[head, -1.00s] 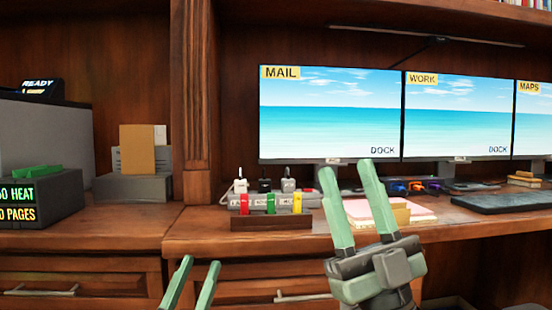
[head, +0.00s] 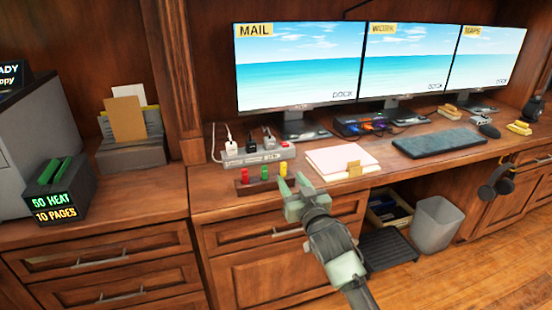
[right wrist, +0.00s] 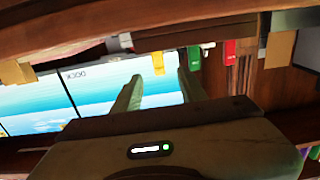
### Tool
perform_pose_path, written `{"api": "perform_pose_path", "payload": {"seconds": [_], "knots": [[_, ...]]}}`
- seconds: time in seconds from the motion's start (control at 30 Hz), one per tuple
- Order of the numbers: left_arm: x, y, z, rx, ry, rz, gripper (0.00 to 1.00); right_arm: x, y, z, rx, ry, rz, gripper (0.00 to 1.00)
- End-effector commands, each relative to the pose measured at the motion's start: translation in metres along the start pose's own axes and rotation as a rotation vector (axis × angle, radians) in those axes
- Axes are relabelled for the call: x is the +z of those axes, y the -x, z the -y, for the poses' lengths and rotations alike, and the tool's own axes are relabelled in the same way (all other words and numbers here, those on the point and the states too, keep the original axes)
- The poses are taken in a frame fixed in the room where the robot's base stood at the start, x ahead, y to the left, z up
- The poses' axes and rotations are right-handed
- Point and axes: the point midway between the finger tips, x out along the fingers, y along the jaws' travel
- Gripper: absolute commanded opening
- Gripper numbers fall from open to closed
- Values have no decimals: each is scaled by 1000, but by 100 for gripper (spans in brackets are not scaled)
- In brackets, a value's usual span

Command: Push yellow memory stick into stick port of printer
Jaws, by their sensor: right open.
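The yellow memory stick (head: 283,169) stands in a dark wooden holder (head: 258,187) at the desk's front edge, right of a green stick (head: 264,172) and a red stick (head: 244,176). My right gripper (head: 292,179) is open and empty, its fingertips close to the yellow stick. In the right wrist view, which is turned over, the yellow stick (right wrist: 158,62) appears between the open fingers (right wrist: 160,77); contact cannot be told. The grey machine with the READY display, apparently the printer (head: 30,118), is at the far left. Its stick port cannot be made out. My left gripper is out of view.
A power strip (head: 250,156) with plugs lies behind the holder. Pink and white papers (head: 342,160) lie to its right. Monitors stand behind.

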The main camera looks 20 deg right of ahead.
Motion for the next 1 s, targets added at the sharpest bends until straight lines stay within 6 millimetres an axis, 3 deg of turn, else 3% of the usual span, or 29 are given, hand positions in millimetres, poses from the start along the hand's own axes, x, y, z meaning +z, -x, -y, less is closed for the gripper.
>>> {"api": "perform_pose_path", "payload": {"seconds": [0.6, 0.87, 1.0], "knots": [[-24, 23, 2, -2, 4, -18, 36, -2, -74, 0, 0, 1, 0, 42], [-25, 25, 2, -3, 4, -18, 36, -3, -77, 0, -1, 1, 0, 42], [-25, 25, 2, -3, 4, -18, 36, -3, -76, 0, 0, 0, 0, 6]]}}
